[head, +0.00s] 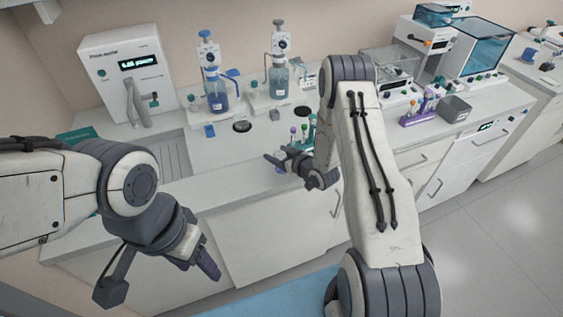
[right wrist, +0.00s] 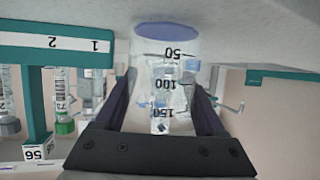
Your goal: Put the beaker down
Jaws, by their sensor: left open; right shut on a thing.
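The clear beaker (right wrist: 165,80) with black 50, 100 and 150 marks shows upside down in the right wrist view, because that view is turned over. My right gripper (right wrist: 165,112) is shut on its sides. Its blue-tinted base is close to the pale counter surface; I cannot tell if they touch. In the head view my right gripper (head: 292,168) is at the counter's front edge, and the beaker is mostly hidden there. My left gripper (head: 160,272) is open and empty, low in front of the cabinets.
A teal tube rack (right wrist: 40,45) with capped tubes is close beside the beaker. Two dispenser bottles (head: 217,95) (head: 279,80) and a white dispensing machine (head: 127,70) stand behind. A purple tube rack (head: 420,117) and grey box (head: 454,109) are to the right. The counter's left front is clear.

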